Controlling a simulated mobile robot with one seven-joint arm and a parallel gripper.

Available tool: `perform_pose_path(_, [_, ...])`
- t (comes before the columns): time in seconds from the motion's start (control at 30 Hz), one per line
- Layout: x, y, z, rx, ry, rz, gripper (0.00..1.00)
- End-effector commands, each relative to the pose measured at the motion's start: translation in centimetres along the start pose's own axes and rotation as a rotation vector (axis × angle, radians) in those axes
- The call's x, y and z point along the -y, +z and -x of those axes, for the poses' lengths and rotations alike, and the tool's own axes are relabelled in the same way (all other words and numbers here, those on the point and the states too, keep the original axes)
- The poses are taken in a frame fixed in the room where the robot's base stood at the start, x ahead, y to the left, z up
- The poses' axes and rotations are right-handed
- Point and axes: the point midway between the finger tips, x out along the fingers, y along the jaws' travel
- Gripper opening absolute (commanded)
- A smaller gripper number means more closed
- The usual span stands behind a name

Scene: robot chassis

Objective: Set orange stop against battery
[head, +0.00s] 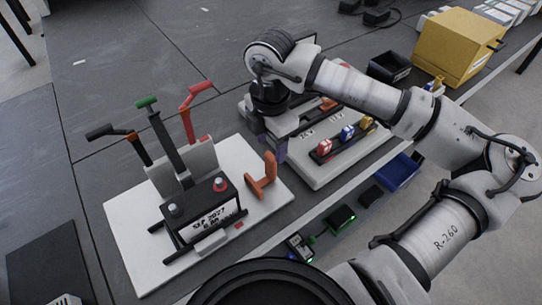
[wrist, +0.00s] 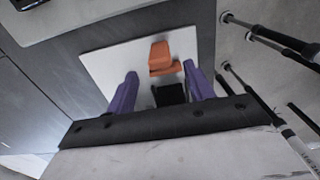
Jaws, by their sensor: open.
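The battery (head: 205,208) is a black block with a white date label and a red and a grey terminal on top. It sits on a white plate (head: 128,222). The orange stop (head: 264,176) is an L-shaped piece standing upright on the plate, to the right of the battery with a gap between them. In the wrist view the orange stop (wrist: 160,52) shows ahead, between the purple fingers. My gripper (head: 272,146) is open and empty, just above and behind the stop in the head view; its spread fingers also show in the wrist view (wrist: 160,70).
Levers with black (head: 105,132), green (head: 147,102) and red (head: 196,92) handles rise behind the battery. A second white board (head: 340,165) with coloured connectors lies to the right, under my arm. A blue bin (head: 398,173) and a yellow box (head: 455,48) lie farther right.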

Motion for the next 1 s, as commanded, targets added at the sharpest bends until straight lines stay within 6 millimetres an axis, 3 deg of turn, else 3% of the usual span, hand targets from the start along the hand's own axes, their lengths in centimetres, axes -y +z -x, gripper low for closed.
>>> perform_pose_path(0.3, [0.0,-0.1,-5.3,-0.003,-0.001,0.001,0.53])
perform_pose_path(0.73, [0.0,-0.1,-6.5,-0.001,0.001,0.002,0.53])
perform_pose_path(1.0, [0.0,-0.1,-6.5,-0.001,0.001,0.002,0.2])
